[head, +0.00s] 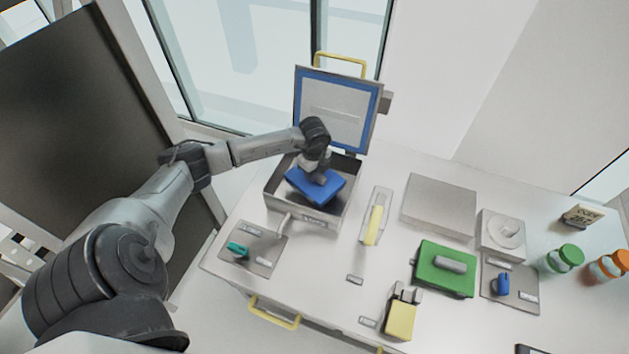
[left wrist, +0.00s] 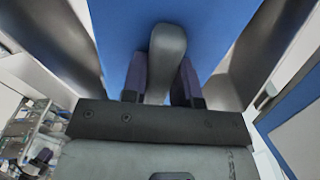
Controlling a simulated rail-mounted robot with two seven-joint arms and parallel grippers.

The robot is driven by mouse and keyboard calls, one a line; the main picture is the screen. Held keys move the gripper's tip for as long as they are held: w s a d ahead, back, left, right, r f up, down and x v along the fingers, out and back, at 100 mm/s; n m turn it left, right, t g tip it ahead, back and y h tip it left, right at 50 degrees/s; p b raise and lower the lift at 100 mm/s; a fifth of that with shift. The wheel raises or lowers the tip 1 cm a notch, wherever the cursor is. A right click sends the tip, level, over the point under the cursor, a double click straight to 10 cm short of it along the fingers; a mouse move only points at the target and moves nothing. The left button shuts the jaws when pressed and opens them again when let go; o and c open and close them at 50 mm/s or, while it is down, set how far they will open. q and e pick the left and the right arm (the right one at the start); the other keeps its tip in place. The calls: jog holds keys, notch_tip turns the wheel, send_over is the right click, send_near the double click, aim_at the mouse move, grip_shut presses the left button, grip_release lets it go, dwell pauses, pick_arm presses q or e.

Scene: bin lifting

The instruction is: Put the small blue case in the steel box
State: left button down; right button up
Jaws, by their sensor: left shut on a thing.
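The small blue case (head: 302,183) is at the opening of the steel box (head: 276,203), tilted a little. My left gripper (head: 320,178) is above the box, shut on the grey handle of the case. In the left wrist view the case (left wrist: 215,25) fills the top, and the gripper's fingers (left wrist: 166,80) close on both sides of the grey handle. The box's lid (head: 340,108), with a blue border, stands open behind it. I cannot tell whether the case touches the box floor. My right gripper is not in view.
A green case (head: 428,275) with a grey handle, a yellow block (head: 400,320), a grey slab (head: 440,204) and a long yellow-handled piece (head: 374,225) lie to the right of the box. Green and orange jars (head: 568,256) stand at far right. The table's front middle is mostly clear.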

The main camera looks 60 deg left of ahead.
pick_arm(q)
jog(key=shift+f, duration=2.05)
jog(key=shift+f, duration=0.1)
jog(key=c, duration=0.9)
grip_release()
notch_tip(320, 180, up, 12)
jog(key=shift+r, duration=0.1)
